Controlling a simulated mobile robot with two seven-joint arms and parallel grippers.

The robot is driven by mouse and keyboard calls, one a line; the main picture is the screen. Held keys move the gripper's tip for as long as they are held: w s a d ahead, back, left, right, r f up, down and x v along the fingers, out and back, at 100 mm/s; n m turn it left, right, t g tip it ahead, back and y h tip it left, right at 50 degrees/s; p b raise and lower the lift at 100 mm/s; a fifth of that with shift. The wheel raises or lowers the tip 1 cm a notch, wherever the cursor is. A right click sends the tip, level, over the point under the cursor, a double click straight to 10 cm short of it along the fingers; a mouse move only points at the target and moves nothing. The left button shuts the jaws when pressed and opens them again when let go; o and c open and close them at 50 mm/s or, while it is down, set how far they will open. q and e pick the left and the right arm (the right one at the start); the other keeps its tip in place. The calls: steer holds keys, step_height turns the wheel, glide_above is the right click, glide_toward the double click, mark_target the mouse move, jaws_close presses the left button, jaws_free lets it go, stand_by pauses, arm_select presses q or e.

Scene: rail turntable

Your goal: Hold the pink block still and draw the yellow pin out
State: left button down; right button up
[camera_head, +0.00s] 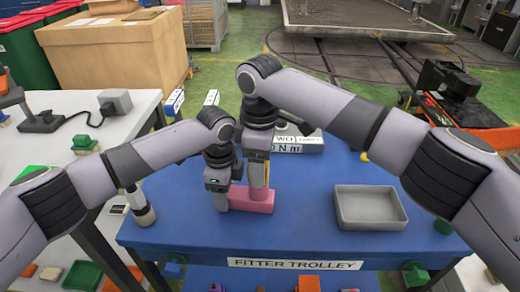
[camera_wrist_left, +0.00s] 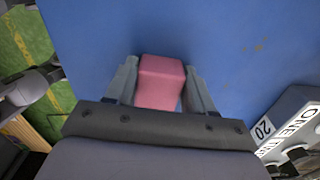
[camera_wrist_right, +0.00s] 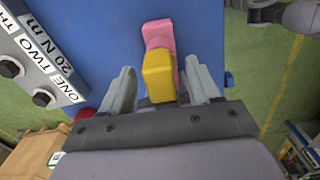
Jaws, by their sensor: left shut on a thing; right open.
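The pink block (camera_head: 262,202) lies on the blue trolley top (camera_head: 300,235). My left gripper (camera_head: 222,203) is shut on its left end. In the left wrist view the pink block (camera_wrist_left: 160,80) sits between the two fingers of my left gripper (camera_wrist_left: 160,88). My right gripper (camera_head: 259,188) is above the block's right part. In the right wrist view the yellow pin (camera_wrist_right: 158,78) stands up from the pink block (camera_wrist_right: 158,36). It lies between the spread fingers of my right gripper (camera_wrist_right: 160,90), with gaps on both sides. In the head view my right gripper largely hides the pin.
An empty grey tray (camera_head: 370,225) stands on the right of the trolley top. A labelled grey box (camera_head: 298,143) stands behind the grippers, at the back. A grey and black tool (camera_head: 143,210) is at the left edge. The blue top between block and tray is clear.

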steer(key=shift+f, duration=0.2)
steer(key=shift+c, duration=0.3)
steer(key=shift+r, duration=0.1)
jaws_close()
steer(key=shift+r, duration=0.65)
steer(key=shift+r, duration=3.05)
steer(key=shift+r, duration=0.1)
arm_select(q)
steer(key=shift+c, duration=1.6)
jaws_free()
arm_select(e)
step_height(320, 180, up, 5)
steer(key=shift+f, duration=0.15)
